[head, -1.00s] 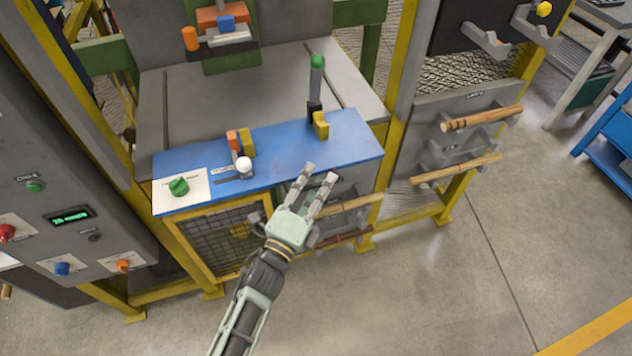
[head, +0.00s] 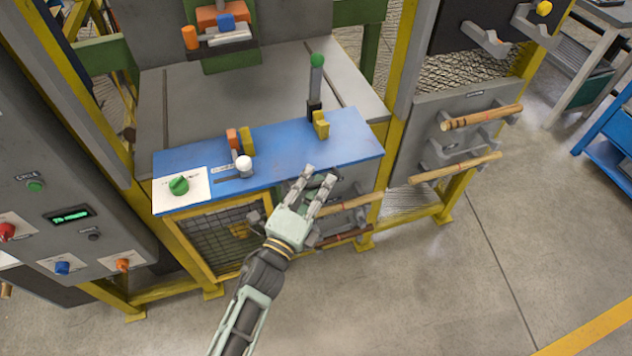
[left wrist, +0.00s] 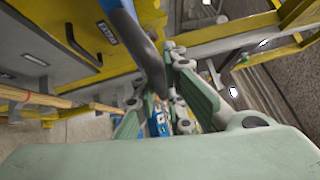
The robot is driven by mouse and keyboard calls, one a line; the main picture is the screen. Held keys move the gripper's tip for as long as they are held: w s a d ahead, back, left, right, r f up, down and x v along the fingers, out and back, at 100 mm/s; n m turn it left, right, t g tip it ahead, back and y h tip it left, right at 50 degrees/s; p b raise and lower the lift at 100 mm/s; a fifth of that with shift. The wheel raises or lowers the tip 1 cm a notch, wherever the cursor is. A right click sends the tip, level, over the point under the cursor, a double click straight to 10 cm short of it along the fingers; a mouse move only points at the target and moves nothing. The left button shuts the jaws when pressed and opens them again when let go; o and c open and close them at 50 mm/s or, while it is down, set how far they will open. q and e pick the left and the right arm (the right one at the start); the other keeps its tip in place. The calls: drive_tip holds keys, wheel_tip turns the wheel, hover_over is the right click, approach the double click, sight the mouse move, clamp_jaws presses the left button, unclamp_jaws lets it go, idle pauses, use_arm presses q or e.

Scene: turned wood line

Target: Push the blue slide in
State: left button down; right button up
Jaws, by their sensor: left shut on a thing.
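I take the blue slide (head: 300,150) to be the wide blue plate across the front of the grey machine bed. It carries a dial, a white-knobbed piece and an upright lever. My left gripper (head: 318,177) is at its front edge, right of the middle, with fingertips overlapping the edge. In the left wrist view a dark blue-grey edge runs between the fingers (left wrist: 163,100), and the gripper is shut on it. The exact contact is shaded and partly hidden by the fingers. My right gripper is not in view.
The grey bed (head: 280,85) behind the plate is clear, with dark grooves running back. The green-knobbed lever (head: 316,75) stands near the plate's right rear. A yellow post (head: 400,75) is to the right. Wooden rods (head: 455,168) stick out on the right. A control cabinet (head: 60,170) stands left.

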sight(270, 167)
use_arm(q)
drive_tip(key=w+a+b, duration=0.1)
drive_tip(key=w+b, duration=0.1)
drive_tip(key=w, duration=0.3)
drive_tip(key=w+a+b, duration=0.2)
drive_tip(key=w, duration=0.3)
drive_tip(key=w+a+b, duration=0.2)
drive_tip(key=w, duration=0.4)
drive_tip(key=shift+w+a+f, duration=0.1)
drive_tip(key=shift+a, duration=0.1)
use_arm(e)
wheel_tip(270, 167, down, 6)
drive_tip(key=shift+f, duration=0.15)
use_arm(q)
drive_tip(key=c, duration=1.8)
unclamp_jaws()
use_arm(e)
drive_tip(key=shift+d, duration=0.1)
use_arm(q)
drive_tip(key=v, duration=1.2)
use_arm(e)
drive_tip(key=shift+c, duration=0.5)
